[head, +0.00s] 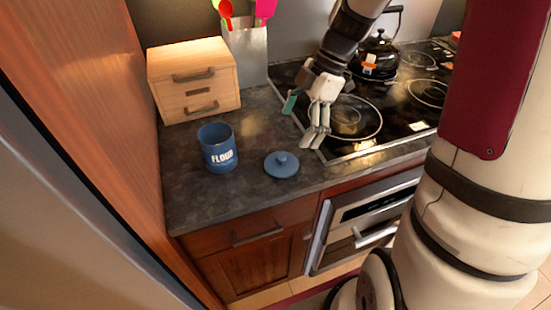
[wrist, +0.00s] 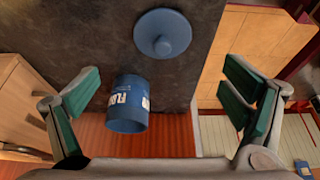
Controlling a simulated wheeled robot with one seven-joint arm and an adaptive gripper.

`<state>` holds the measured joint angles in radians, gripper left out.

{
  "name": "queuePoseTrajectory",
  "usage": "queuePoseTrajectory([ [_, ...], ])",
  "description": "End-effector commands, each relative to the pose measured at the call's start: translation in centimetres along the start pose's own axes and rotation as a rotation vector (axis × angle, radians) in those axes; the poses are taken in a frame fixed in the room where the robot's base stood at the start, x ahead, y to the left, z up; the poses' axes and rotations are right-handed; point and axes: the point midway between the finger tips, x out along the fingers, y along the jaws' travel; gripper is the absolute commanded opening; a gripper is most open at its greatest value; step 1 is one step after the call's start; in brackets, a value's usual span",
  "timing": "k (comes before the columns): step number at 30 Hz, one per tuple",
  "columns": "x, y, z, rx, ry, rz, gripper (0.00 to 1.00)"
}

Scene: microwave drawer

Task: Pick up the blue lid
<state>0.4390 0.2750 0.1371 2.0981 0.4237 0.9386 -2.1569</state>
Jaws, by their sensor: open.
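The blue lid (head: 281,164) is a round disc with a knob on top. It lies flat on the dark counter, right of the blue flour canister (head: 217,149), which stands upright without it. My gripper (head: 305,122) is above the counter near the stove's left edge, up and to the right of the lid, touching neither. In the wrist view the lid (wrist: 162,34) is at the top centre, knob facing the camera. The canister (wrist: 128,103) is below it, between the spread green finger pads. My gripper (wrist: 164,92) is open and empty.
A wooden drawer box (head: 193,80) and a utensil holder (head: 246,50) stand at the back of the counter. A black kettle (head: 376,55) sits on the stove (head: 385,100) at right. The counter (head: 245,190) is clear around the lid's front and left.

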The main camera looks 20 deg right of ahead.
Motion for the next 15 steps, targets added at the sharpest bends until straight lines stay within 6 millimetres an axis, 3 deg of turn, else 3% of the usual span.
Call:
queuePoseTrajectory([
  [6, 3.7, 0.0, -0.1, -0.001, 0.001, -0.002, 0.93],
  [15, 6.0, -0.2, -0.2, 0.0, 0.0, -0.003, 0.93],
])
